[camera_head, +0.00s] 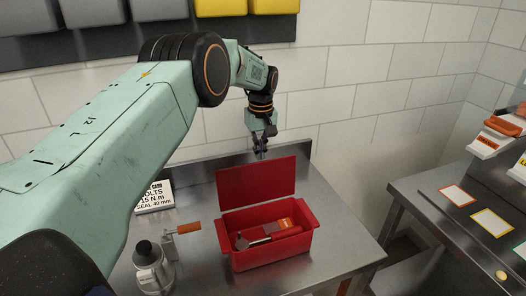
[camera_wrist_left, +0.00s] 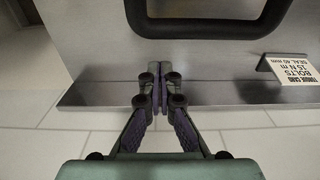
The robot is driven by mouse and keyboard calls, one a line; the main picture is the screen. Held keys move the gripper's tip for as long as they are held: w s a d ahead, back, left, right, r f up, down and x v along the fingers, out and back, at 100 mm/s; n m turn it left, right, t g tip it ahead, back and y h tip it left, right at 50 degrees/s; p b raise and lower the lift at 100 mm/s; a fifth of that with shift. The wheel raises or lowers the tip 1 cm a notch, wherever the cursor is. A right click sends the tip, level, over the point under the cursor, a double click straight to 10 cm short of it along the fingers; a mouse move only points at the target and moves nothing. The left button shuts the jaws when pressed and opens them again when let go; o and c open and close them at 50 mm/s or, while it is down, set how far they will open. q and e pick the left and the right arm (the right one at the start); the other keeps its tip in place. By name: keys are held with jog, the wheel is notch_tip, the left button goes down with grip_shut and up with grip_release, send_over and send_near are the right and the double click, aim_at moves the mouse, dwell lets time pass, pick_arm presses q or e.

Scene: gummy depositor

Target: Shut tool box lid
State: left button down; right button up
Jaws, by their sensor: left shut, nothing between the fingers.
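The red tool box (camera_head: 268,258) stands on the steel bench in the head view. Its red lid (camera_head: 255,178) is open and stands nearly upright at the back of the box. Inside lie a tool with a metal shaft and a red-orange item. My left gripper (camera_head: 261,152) is at the lid's upper edge, on its far side; I cannot tell whether it touches. In the left wrist view the left gripper (camera_wrist_left: 159,76) has its fingers together with nothing between them. The red lid does not show there. My right gripper is out of view.
A torque card (camera_head: 154,197) stands behind left of the box and also shows in the wrist view (camera_wrist_left: 294,70). A metal device with an orange handle (camera_head: 188,227) stands left of the box. A tiled wall is behind; a second bench (camera_head: 425,195) is at right.

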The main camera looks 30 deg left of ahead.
pick_arm(q)
jog(key=shift+s+d+r+p, duration=0.15)
jog(key=shift+s+d+p, duration=0.15)
jog(key=shift+s+d, duration=0.15)
jog(key=shift+s+d+r+p, duration=0.15)
jog(key=shift+s+d+p, duration=0.15)
jog(key=shift+d, duration=0.25)
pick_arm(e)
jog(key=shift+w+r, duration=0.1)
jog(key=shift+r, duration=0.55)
pick_arm(q)
jog(key=shift+s+r, duration=0.15)
jog(key=shift+s, duration=0.15)
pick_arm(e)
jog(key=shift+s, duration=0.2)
pick_arm(q)
jog(key=shift+w, duration=0.15)
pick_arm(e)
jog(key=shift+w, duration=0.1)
